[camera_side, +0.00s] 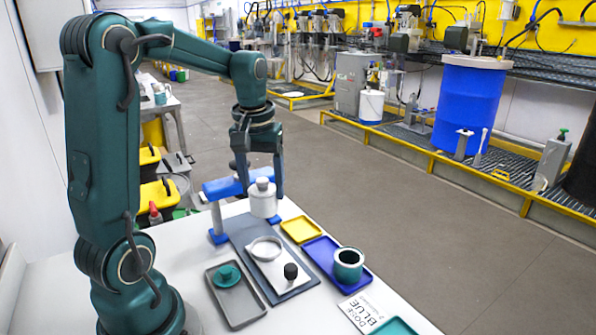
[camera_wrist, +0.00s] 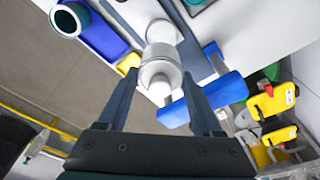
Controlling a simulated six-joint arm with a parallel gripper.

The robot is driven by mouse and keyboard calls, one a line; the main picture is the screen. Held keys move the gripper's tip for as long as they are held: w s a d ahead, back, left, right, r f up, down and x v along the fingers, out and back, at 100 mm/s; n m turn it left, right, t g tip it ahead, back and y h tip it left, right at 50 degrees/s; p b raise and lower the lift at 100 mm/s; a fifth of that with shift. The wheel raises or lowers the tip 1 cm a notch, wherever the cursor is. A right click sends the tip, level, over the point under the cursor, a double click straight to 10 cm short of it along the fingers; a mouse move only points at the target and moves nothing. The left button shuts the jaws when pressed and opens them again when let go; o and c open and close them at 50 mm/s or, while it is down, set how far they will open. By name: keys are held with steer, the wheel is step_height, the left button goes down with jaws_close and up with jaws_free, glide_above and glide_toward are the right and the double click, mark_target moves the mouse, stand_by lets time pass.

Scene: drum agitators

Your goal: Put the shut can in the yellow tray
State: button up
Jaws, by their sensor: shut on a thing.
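A pale grey-white can (camera_side: 263,204) with a knobbed lid on it is held upright between the fingers of my gripper (camera_side: 261,190). In the wrist view the can (camera_wrist: 160,74) sits between the two fingers. It appears to be above the table near its far edge, though the exact height is hard to tell. The small yellow tray (camera_side: 301,229) lies empty on the table, just right of and nearer the camera than the can. In the wrist view the yellow tray (camera_wrist: 126,64) shows only partly, beside the left finger.
A blue tray (camera_side: 322,256) holds an open teal can (camera_side: 348,265). A grey tray (camera_side: 236,312) holds a teal lid (camera_side: 228,277). A white tray with a ring and a black knob (camera_side: 290,271) lies on a dark mat. A blue-topped stand (camera_side: 222,188) is close left of my gripper.

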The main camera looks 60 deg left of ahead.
steer(key=w+a+f, duration=0.3)
steer(key=w, duration=0.7)
steer(key=shift+w+f, duration=0.2)
steer(key=shift+f, duration=3.2)
steer(key=shift+f, duration=0.45)
steer(key=o, duration=1.4)
steer(key=shift+r, duration=0.2)
